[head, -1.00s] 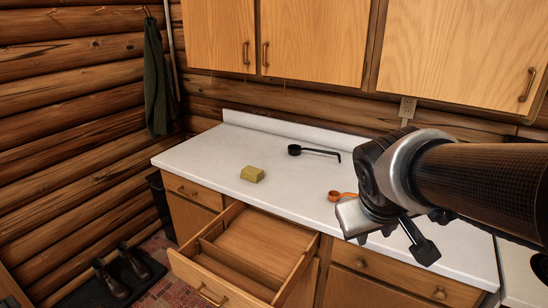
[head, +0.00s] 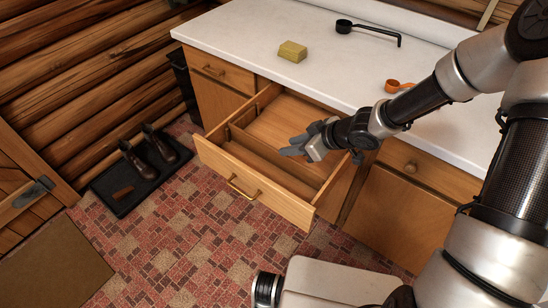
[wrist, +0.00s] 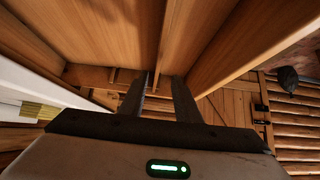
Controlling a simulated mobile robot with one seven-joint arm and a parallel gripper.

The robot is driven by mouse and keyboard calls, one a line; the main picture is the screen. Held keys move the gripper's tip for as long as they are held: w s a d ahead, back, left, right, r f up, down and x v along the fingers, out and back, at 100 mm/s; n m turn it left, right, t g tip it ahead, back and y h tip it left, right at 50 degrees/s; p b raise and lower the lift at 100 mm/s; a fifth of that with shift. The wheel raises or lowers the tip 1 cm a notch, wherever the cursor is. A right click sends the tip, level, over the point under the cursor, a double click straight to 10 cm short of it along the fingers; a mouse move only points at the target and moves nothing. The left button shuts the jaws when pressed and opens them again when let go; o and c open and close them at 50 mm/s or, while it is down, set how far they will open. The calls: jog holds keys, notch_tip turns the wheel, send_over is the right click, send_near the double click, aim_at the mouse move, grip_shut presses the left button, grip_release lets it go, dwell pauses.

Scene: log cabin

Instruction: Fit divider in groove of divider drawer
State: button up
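The divider drawer (head: 247,189) is pulled out of the cabinet below the counter. The divider (head: 262,157), a thin wooden board, stands lengthwise inside it, between the front wall and the wider rear compartment. I cannot tell whether its ends sit in grooves. My gripper (head: 294,146) is over the right half of the drawer, close to the divider. In the wrist view my two fingers (wrist: 162,98) are apart, with wooden drawer boards beyond them. I see nothing held between them. My gripper hides part of the drawer's right end.
A dark tray (head: 119,199) with shoes lies on the tiled floor at the left. The floor before the drawer is clear.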

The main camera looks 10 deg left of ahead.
aim_at(275, 150)
jog(key=b+x, duration=0.3)
jog(key=x, duration=0.6)
jog(key=shift+d, duration=0.1)
jog(key=b+x, duration=0.2)
jog(key=x, duration=0.3)
jog(key=shift+w+f+b, duration=0.15)
jog(key=shift+f+b, duration=0.1)
jog(key=shift+b, duration=0.15)
jog(key=shift+r, duration=0.1)
grip_shut()
